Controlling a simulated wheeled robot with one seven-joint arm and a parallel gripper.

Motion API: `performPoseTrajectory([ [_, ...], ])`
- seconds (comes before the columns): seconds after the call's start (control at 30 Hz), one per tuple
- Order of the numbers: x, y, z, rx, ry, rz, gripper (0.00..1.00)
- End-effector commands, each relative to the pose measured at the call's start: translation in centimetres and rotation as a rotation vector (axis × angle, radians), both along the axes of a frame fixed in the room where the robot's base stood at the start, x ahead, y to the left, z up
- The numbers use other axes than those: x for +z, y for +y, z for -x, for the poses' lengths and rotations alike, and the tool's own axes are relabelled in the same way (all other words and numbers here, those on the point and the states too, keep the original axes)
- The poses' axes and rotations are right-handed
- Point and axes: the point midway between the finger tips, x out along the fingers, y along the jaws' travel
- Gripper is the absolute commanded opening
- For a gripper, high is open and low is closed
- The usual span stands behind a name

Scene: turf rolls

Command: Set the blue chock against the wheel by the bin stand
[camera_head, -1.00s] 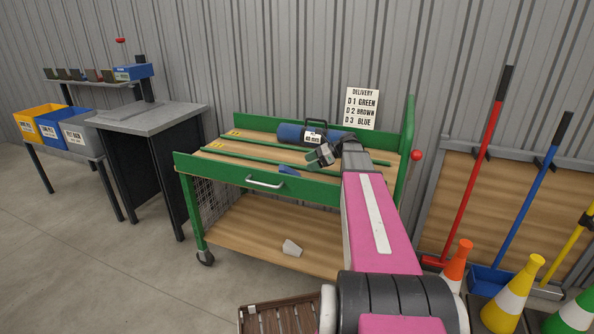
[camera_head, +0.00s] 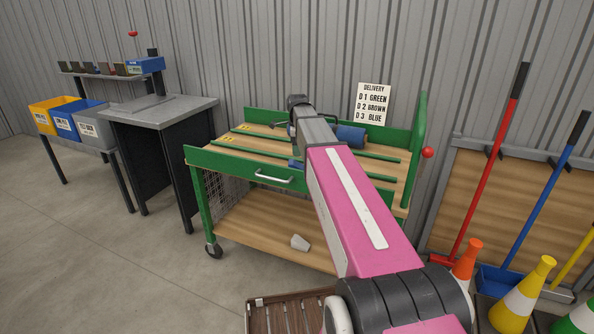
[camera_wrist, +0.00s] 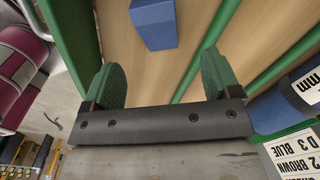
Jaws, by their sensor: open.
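The blue chock (camera_head: 295,164) lies on the cart's wooden top near its front edge, partly beside my arm. In the wrist view the blue chock (camera_wrist: 155,22) lies beyond my fingertips, apart from them, roughly in line with the gap. My gripper (camera_wrist: 163,75) is open and empty, its two green-padded fingers spread. In the head view its fingers are mostly hidden by my arm over the cart. A caster wheel (camera_head: 213,251) shows under the cart's left front leg, on the side towards the bin stand (camera_head: 62,168).
The green cart (camera_head: 232,160) has rails along its top. A blue turf roll (camera_head: 350,137) lies behind my arm. A grey bench (camera_head: 160,110) stands between cart and bins. Floor left of the cart is clear.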

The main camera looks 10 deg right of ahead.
Motion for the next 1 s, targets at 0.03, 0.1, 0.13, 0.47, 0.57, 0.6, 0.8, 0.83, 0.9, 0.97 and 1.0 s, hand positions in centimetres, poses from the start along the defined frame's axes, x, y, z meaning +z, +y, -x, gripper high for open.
performPoseTrajectory([
  [0.03,-0.6,0.0,0.1,0.000,0.002,-0.001,0.83],
  [0.1,-1.6,0.0,0.1,0.001,0.001,-0.001,0.83],
  [0.13,-2.0,0.0,0.1,0.001,0.002,-0.001,0.83],
  [0.47,-5.0,0.1,0.1,0.001,0.000,-0.003,0.83],
  [0.57,-5.6,0.1,0.1,0.001,0.001,-0.003,0.83],
  [0.6,-6.0,0.2,0.1,0.001,0.001,-0.003,0.83],
  [0.8,-8.7,0.4,0.2,0.001,0.001,-0.003,0.83],
  [0.83,-9.1,0.4,0.2,0.001,0.001,-0.003,0.83],
  [0.9,-9.7,0.4,0.2,0.001,0.001,-0.003,0.83],
  [0.97,-9.9,0.4,0.2,0.001,0.000,-0.003,0.83],
  [1.0,-10.0,0.4,0.2,0.001,0.000,-0.003,0.83],
])
